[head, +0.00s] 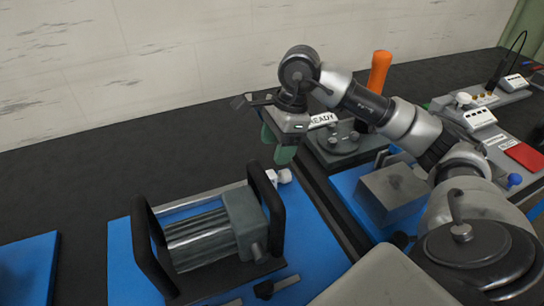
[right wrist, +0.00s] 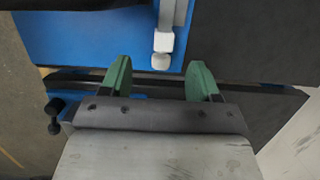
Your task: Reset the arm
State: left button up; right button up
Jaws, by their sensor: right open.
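My right arm (head: 400,120) reaches in from the right in the head view. Its gripper (head: 280,150) hangs with green fingertips pointing down, above the bench behind the motor unit. In the right wrist view the right gripper (right wrist: 160,80) has its two green fingers well apart and nothing between them. A white-ended rod (right wrist: 162,45) lies beyond the fingertips, apart from them. The same white end shows in the head view (head: 280,176), just below the gripper. My left gripper is in neither view.
A grey motor unit (head: 215,235) with two black handles sits on a blue mat (head: 120,240). Right of it are a dark "READY" fixture (head: 345,145), an orange handle (head: 379,72) and a grey block (head: 392,190). The black bench (head: 60,180) is clear at the back left.

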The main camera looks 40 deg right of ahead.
jog(key=shift+s+r, duration=0.1)
jog(key=shift+r, duration=0.1)
dwell(0.3)
